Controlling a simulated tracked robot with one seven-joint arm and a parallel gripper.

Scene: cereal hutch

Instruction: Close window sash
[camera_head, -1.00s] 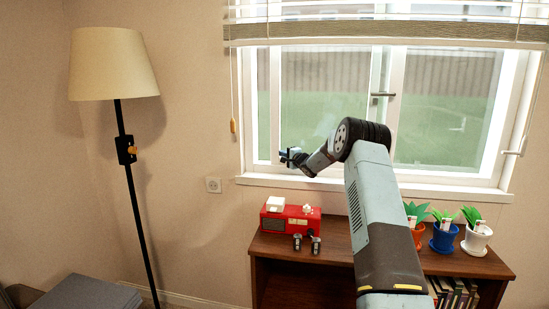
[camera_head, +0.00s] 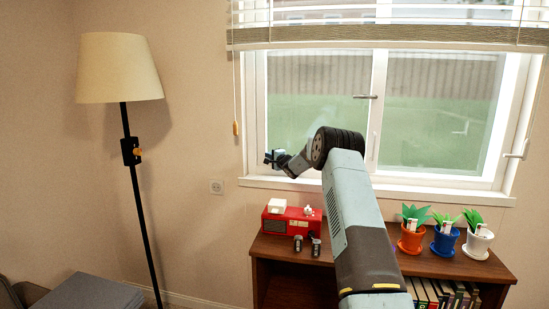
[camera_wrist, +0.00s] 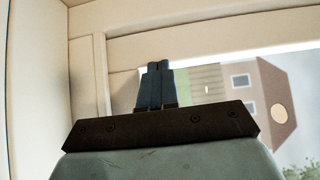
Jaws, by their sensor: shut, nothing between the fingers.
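The window (camera_head: 440,188) has a white frame. Its left sash (camera_head: 377,110) has a dark handle (camera_head: 365,97) on its right stile, near the middle of the window. The sash appears in line with the frame or nearly so; I cannot tell whether a small gap is left. My gripper (camera_head: 271,158) is at the lower left corner of the window, shut and empty. In the wrist view the fingers (camera_wrist: 157,70) are together in front of the pale frame (camera_wrist: 200,40). Whether they touch it is unclear. My arm hides part of the sill and lower sash.
A blind (camera_head: 390,35) covers the window top, its cord (camera_head: 235,128) hanging at left. Below, a wooden shelf (camera_head: 440,267) bears a red appliance (camera_head: 292,222), shakers (camera_head: 306,245) and potted plants (camera_head: 445,240). A floor lamp (camera_head: 118,68) stands left.

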